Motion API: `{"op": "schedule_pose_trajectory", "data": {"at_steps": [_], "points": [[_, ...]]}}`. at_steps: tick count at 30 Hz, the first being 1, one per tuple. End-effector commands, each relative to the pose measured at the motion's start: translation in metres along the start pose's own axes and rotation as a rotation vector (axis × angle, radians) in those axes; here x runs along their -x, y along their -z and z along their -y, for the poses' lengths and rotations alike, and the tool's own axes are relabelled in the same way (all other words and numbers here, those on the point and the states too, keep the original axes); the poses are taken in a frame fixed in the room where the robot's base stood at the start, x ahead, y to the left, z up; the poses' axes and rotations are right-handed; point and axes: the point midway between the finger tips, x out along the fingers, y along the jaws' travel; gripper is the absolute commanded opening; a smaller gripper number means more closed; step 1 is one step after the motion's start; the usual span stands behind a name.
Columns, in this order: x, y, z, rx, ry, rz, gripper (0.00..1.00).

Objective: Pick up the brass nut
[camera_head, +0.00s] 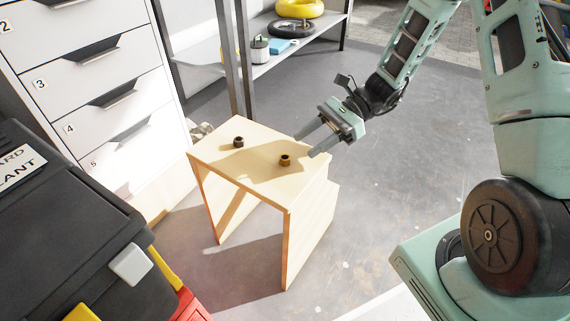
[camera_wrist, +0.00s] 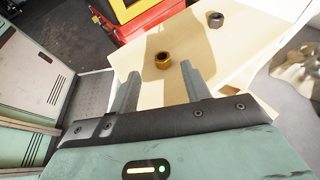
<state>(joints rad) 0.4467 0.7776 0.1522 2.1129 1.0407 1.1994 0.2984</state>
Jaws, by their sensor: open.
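The brass nut (camera_head: 285,160) lies on the pale wooden stool (camera_head: 240,165), near its right edge. It also shows in the wrist view as a golden ring (camera_wrist: 163,60), just beyond and between my fingertips. My gripper (camera_head: 304,146) is open and empty, at the right edge of the stool top. Its two fingers (camera_wrist: 160,72) point toward the brass nut with a visible gap, and neither seems to touch it.
A second, darker nut (camera_head: 239,142) sits farther left on the stool top; it also shows in the wrist view (camera_wrist: 215,20). A black toolbox (camera_head: 70,230) stands at the left front, white drawers (camera_head: 95,90) behind it. A shelf (camera_head: 275,62) stands at the back.

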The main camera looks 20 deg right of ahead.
Motion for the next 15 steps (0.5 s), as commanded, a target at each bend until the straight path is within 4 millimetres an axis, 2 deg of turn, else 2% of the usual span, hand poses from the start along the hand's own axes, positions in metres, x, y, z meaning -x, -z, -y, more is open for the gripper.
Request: {"op": "schedule_pose_trajectory", "data": {"at_steps": [5, 15], "points": [[-0.012, 0.004, 0.001, 0.001, -0.002, 0.000, 0.47], [-0.052, 0.005, 0.003, 0.001, -0.002, 0.000, 0.47]]}}
